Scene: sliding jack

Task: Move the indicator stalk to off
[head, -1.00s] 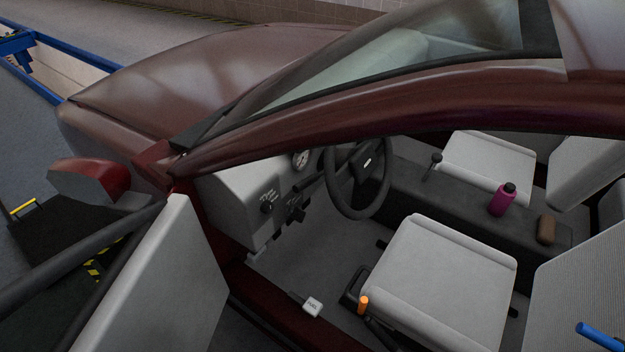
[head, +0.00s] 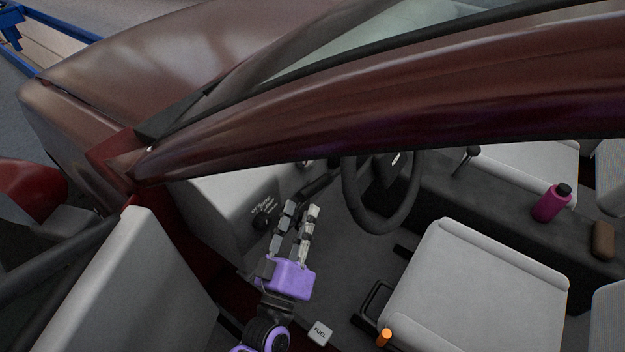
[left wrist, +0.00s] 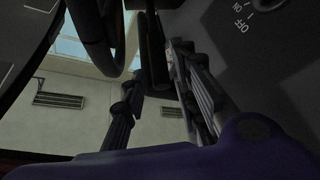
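The indicator stalk (head: 320,184) is a dark bar reaching left from the column behind the black steering wheel (head: 404,200). My left gripper (head: 302,208), purple with grey fingers, is below the stalk's outer end with its fingers apart. In the left wrist view, the two fingers (left wrist: 150,82) stand apart, and a dark upright bar that looks like the stalk (left wrist: 152,45) shows beyond and between their tips. I cannot tell whether a finger touches it. The stalk's inner end is partly hidden by the wheel. My right gripper is not in view.
A dark rotary knob (head: 262,222) with white lettering is on the grey dashboard, just left of my fingers. The open door (head: 150,280) stands on the left, and the red roof pillar (head: 350,110) crosses above. The seat (head: 475,285) and an orange-tipped lever (head: 384,337) are on the right.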

